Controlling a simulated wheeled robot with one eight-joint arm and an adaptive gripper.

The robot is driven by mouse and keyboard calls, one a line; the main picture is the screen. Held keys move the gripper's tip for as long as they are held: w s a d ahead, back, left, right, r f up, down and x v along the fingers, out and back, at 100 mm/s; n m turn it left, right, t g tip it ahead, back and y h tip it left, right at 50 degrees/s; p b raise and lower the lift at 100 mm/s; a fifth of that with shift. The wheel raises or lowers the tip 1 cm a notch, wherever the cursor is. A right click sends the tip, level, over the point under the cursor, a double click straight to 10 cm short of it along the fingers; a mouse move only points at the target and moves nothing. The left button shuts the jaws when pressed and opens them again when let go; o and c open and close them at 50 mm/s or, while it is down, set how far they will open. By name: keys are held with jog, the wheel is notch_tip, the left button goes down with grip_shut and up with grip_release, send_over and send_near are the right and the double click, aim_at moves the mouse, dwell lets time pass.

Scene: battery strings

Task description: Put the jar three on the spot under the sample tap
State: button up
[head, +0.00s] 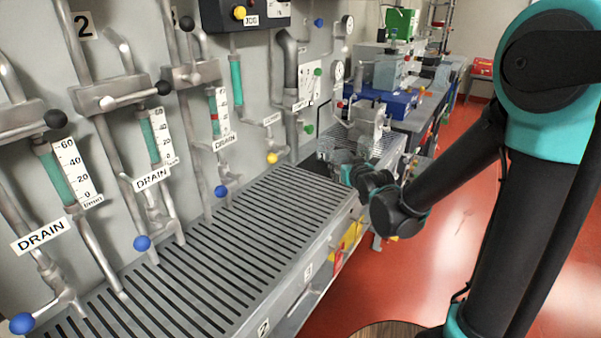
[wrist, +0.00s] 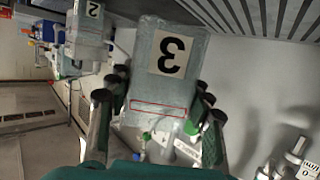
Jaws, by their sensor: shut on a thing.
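In the wrist view my gripper (wrist: 159,80) is shut on jar three (wrist: 150,98), a clear, boxy jar with a pale label bearing a black 3. The label appears upside down there, and a red outlined strip crosses the jar. Dark finger pads sit on both sides of it. In the head view the end of my arm (head: 358,178) is beyond the far end of the slatted grating; which clear shape there is the held jar is hard to tell. Pipes with green knobs (head: 308,128) stand on the wall nearby. The sample tap and its spot cannot be clearly identified.
A jar labelled 2 (wrist: 88,32) stands at upper left in the wrist view. The slatted grating (head: 215,240) is bare along the wall, below drain pipes with blue knobs (head: 142,243). A cluttered bench (head: 410,118) stands beyond. Open red floor (head: 450,215) lies right.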

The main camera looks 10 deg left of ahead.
jog(key=w+a, duration=0.3)
jog(key=a, duration=0.4)
jog(key=w+a, duration=0.2)
jog(key=a, duration=0.5)
jog(key=shift+w+a+f, duration=0.1)
jog(key=shift+a+f, duration=0.1)
jog(key=shift+f, duration=1.35)
jog(key=shift+w+a+f, duration=0.1)
jog(key=shift+a+f, duration=0.05)
jog(key=shift+f, duration=1.4)
jog(key=shift+a+f, duration=0.15)
jog(key=shift+f, duration=0.3)
jog(key=o, duration=1.2)
jog(key=shift+f, duration=0.1)
jog(key=shift+o, duration=0.2)
jog(key=v, duration=1.2)
